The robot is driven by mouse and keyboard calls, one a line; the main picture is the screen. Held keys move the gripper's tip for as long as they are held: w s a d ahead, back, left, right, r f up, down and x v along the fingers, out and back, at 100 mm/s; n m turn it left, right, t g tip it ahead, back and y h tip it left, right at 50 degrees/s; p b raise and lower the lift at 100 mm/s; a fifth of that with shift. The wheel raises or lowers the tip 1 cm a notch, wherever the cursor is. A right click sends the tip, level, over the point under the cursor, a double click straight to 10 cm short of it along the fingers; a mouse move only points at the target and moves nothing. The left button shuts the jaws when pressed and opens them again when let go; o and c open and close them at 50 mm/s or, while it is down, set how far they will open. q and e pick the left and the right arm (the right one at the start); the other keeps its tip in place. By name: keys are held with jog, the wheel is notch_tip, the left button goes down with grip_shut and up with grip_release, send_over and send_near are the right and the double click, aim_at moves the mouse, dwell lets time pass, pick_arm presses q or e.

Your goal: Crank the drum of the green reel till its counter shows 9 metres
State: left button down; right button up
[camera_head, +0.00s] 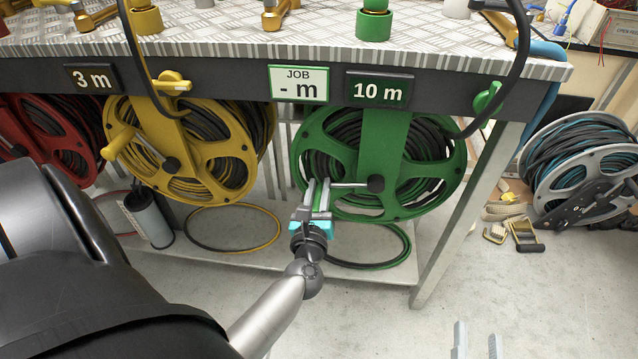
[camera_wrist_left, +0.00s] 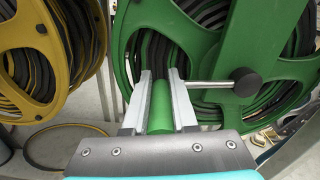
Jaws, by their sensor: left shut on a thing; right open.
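The green reel (camera_head: 385,135) hangs under the bench, right of centre in the head view, with dark hose on its drum. Its counter plate (camera_head: 380,90) reads 10 m. My left gripper (camera_head: 318,186) is shut on the green crank handle (camera_wrist_left: 160,105), which lies between its fingers in the left wrist view. A metal crank arm (camera_head: 350,185) runs from the handle right to the black hub (camera_head: 375,184), so the crank points left. My right gripper (camera_head: 478,345) is open and empty at the bottom edge of the head view, over the floor.
A job card (camera_head: 298,84) shows "- m". The yellow reel (camera_head: 165,172) and red reel (camera_head: 40,150) hang to the left. A bench leg (camera_head: 460,215) stands right of the green reel. A grey reel (camera_head: 585,165) and loose straps lie beyond it. The front floor is clear.

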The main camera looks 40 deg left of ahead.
pick_arm(q)
jog(key=shift+d+f, duration=0.15)
jog(key=c, duration=0.6)
grip_release()
jog(key=shift+s+d, duration=0.15)
jog(key=shift+s, duration=0.2)
jog(key=shift+p+v, duration=1.35)
jog(key=shift+v, duration=5.8)
pick_arm(e)
jog(key=shift+w+d+f+n+g+h, duration=0.25)
jog(key=shift+d+f+g+h, duration=0.4)
jog(key=shift+g, duration=0.55)
jog(key=shift+w+d+f+n+g+h, duration=0.2)
jog(key=shift+d+f+g+h, duration=0.15)
jog(key=shift+d+f+g, duration=0.6)
jog(key=shift+r+g, duration=0.2)
jog(key=shift+g, duration=0.05)
